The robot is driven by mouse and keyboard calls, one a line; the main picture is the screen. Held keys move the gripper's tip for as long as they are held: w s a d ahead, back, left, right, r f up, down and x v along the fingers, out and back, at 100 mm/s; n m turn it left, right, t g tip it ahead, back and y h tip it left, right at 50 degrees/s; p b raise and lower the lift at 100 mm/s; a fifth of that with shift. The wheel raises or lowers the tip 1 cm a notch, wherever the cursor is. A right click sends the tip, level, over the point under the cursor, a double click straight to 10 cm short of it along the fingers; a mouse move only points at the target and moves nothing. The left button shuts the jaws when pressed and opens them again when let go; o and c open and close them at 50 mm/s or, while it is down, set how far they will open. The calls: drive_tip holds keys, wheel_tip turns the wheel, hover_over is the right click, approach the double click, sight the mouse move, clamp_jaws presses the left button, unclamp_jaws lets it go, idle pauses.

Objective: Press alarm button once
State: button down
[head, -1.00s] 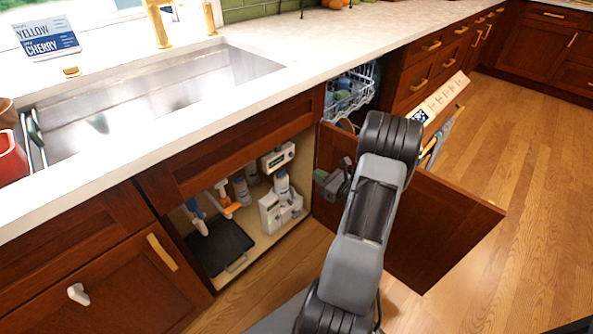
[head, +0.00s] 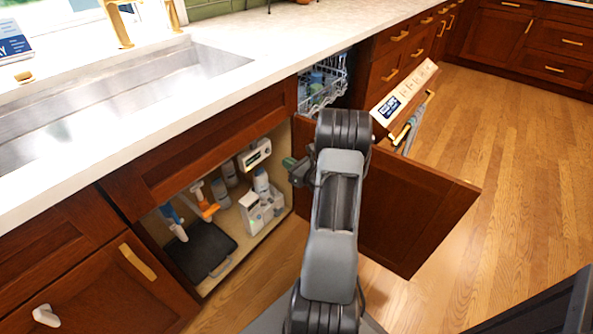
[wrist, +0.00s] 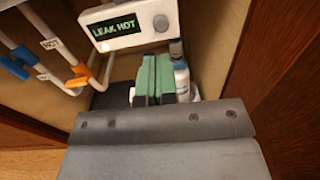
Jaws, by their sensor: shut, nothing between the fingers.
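The alarm is a white box (wrist: 116,31) on the back wall of the open under-sink cabinet, in the upper part of the wrist view. Its dark display reads "LEAK HOT". A round grey button (wrist: 160,23) sits to the right of the display, and a smaller round part is below the display. The alarm also shows in the head view (head: 255,154). My gripper (wrist: 153,78) has green finger pads pressed together with nothing between them. It appears just below the alarm in the wrist view, with a small gap in the picture. In the head view my gripper (head: 291,164) is at the cabinet's right opening edge.
Pipes with an orange valve handle (wrist: 78,76) and a blue one (wrist: 14,68) are left of the alarm. Bottles (head: 262,181), a white caddy (head: 262,207) and a black tray (head: 202,250) stand below. The open cabinet door (head: 412,205) is to the right.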

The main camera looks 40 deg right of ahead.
sight(269, 151)
drive_tip(key=w, duration=0.2)
drive_tip(key=w+b, duration=0.1)
drive_tip(key=w, duration=0.2)
drive_tip(key=w+a, duration=0.1)
drive_tip(key=w, duration=0.1)
drive_tip(key=shift+w+f+b, duration=0.1)
drive_tip(key=shift+w+b, duration=0.05)
drive_tip(key=shift+b, duration=0.2)
drive_tip(key=shift+w+a, duration=0.1)
drive_tip(key=shift+w, duration=0.5)
drive_tip(key=shift+w+r, duration=0.2)
drive_tip(key=shift+w, duration=0.05)
drive_tip(key=s+d+p, duration=0.2)
drive_tip(key=s, duration=1.2)
drive_tip(key=shift+s, duration=0.2)
